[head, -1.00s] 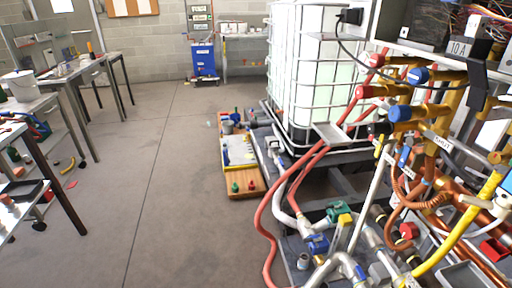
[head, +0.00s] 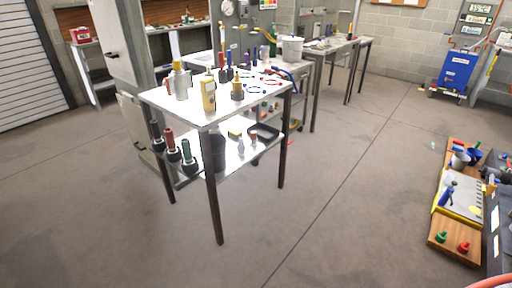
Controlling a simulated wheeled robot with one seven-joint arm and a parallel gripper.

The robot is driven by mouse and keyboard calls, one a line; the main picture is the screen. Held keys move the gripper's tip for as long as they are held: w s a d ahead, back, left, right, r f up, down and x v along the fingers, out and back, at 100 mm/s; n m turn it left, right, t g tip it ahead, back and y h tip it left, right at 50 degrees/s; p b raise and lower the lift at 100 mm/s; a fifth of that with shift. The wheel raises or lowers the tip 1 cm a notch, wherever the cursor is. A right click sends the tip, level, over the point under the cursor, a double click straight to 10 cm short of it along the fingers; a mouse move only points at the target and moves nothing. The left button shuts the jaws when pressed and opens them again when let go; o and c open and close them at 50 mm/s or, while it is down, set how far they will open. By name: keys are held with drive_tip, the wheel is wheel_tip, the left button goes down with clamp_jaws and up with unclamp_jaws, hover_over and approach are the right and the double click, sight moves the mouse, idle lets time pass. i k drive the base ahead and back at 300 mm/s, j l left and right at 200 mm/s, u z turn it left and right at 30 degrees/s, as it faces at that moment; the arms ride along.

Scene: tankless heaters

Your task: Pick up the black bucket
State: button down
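A black bucket (head: 218,152) stands on the lower shelf of the near metal table (head: 173,112). It is left of the shelf's middle, just behind the front table leg. The tabletop and the leg hide part of it. My gripper is not in view, so whether it is open or shut does not show.
Several dark bottles with coloured tops (head: 172,146) stand left of the bucket; a black tray (head: 263,131) lies right. A white bucket (head: 292,48) stands on a farther table. Grey floor (head: 310,220) is clear. A wooden board (head: 450,235) lies at right.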

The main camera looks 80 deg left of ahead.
sight(219, 142)
drive_tip(key=u, duration=2.85)
drive_tip(key=i+j+z, duration=0.25)
drive_tip(key=i, duration=0.5)
drive_tip(key=i+j+z, duration=0.25)
drive_tip(key=i+j, duration=0.2)
drive_tip(key=i, duration=0.3)
drive_tip(key=i+j+z, duration=0.25)
drive_tip(key=i+j, duration=0.35)
drive_tip(key=i, duration=0.1)
